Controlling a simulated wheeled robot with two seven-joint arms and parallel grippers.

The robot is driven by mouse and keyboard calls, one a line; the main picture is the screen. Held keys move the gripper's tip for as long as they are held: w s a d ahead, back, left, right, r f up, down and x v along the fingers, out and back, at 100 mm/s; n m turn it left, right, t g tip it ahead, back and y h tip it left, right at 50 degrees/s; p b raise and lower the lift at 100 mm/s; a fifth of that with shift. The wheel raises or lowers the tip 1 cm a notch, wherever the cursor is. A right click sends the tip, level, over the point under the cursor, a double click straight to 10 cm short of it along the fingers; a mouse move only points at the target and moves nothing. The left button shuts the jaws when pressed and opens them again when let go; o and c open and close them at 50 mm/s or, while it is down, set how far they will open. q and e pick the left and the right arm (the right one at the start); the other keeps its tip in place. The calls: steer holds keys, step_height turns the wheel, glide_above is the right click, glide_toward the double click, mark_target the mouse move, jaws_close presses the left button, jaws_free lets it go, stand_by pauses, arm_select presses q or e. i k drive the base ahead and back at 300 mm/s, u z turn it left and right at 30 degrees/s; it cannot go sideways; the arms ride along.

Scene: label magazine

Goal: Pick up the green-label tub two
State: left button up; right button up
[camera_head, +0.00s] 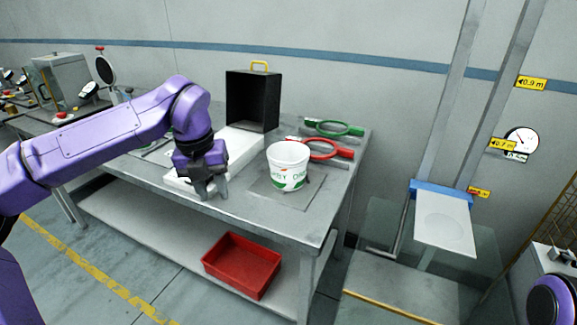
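A white tub (287,178) with a green label and some red print stands upright on a grey square mat (262,188) near the front right of the workbench. Its top rim faces up. My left gripper (212,192) points down over the bench, to the left of the tub and apart from it. Its two fingers look spread, with nothing visible between them. Part of a purple link of mine shows at the lower right edge; my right gripper is out of view.
A black open box (252,101) with a yellow handle stands behind a white block (236,148). A red ring tool (322,150) and a green ring tool (334,128) lie behind the tub. A red bin (241,266) sits on the lower shelf. A white platform (444,224) stands at right.

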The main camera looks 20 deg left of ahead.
mark_target(287, 160)
steer(key=i, duration=0.9)
